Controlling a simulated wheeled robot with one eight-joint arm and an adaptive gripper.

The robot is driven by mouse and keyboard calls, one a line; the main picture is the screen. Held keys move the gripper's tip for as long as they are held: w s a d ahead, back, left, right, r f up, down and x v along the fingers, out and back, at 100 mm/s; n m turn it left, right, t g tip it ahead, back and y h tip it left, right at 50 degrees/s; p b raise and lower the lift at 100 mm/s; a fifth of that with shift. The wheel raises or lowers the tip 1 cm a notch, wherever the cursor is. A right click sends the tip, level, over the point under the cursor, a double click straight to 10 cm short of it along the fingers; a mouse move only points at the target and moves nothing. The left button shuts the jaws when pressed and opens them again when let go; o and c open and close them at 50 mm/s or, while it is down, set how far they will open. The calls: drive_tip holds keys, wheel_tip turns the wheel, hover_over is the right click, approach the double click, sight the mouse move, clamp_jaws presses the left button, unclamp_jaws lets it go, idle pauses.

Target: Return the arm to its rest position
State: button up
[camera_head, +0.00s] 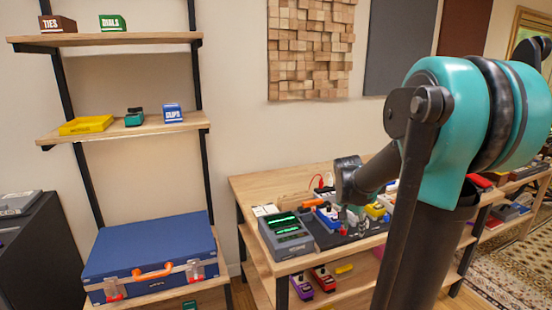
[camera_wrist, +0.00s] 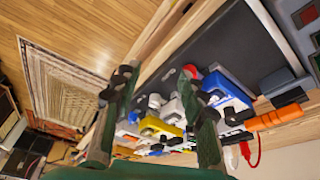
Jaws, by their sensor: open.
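My gripper (camera_wrist: 156,82) is open in the wrist view, with its two dark green fingers apart and nothing seen between them. It hangs over the workbench (camera_wrist: 158,65), above a dark board (camera_wrist: 210,60) carrying several small pedals. A yellow pedal (camera_wrist: 160,126) and a blue pedal (camera_wrist: 228,90) show beyond the fingers. In the head view my arm fills the right side and reaches down to the bench (camera_head: 270,183). The gripper is small there and hard to separate from the pedals.
A grey device with green displays (camera_head: 286,235) stands at the bench's left end, beside an orange-handled tool (camera_head: 312,203). Purple (camera_head: 302,286) and red (camera_head: 323,278) pedals sit on the lower shelf. A blue case (camera_head: 150,252) lies on the left rack. Floor (camera_wrist: 100,25) shows beyond the bench edge.

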drive_tip(key=s+a+f+n+y, duration=0.1)
drive_tip(key=s+a+f+n, duration=0.3)
drive_tip(key=s, duration=0.5)
drive_tip(key=s+a+f+n+t+y, duration=0.1)
drive_tip(key=s+a+f+n, duration=0.3)
drive_tip(key=s, duration=0.5)
drive_tip(key=shift+a+f+n+t+y, duration=0.3)
drive_tip(key=shift+n+y, duration=0.1)
drive_tip(key=shift+n, duration=0.2)
drive_tip(key=shift+r, duration=0.1)
